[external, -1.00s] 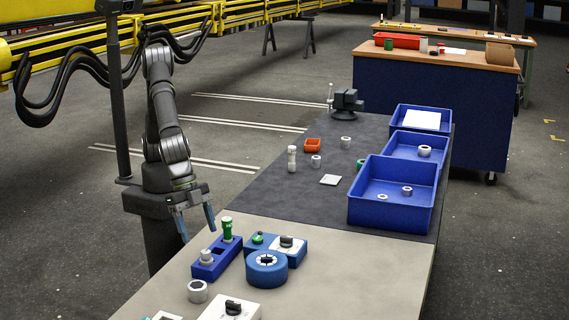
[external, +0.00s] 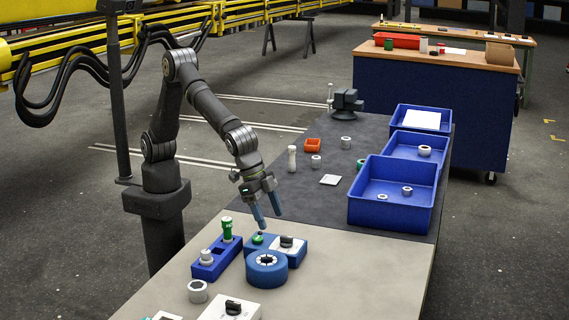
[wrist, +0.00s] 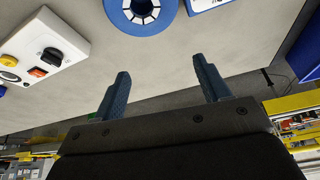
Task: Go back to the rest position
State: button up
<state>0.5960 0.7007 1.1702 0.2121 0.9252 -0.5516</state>
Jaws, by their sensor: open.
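My gripper (external: 268,222) is open, with its two blue fingers pointing down above the near part of the bench, just over the blue box with a green button and a black knob (external: 289,246). Nothing is between the fingers. My gripper also shows in the wrist view (wrist: 162,88), with its two fingers apart and empty. The arm reaches out from its post over the bench, bent at the elbow.
Close by are a blue ring-shaped part (external: 267,270), a blue block holding green and grey pegs (external: 214,258), and a white box with a black knob (external: 228,309). Blue bins (external: 391,210) stand at the right.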

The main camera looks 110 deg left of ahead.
jog(key=shift+n, duration=0.3)
jog(key=shift+w+a, duration=0.6)
jog(key=shift+a, duration=0.25)
jog(key=shift+w+a, duration=0.55)
jog(key=shift+a, duration=0.25)
jog(key=shift+o, duration=0.2)
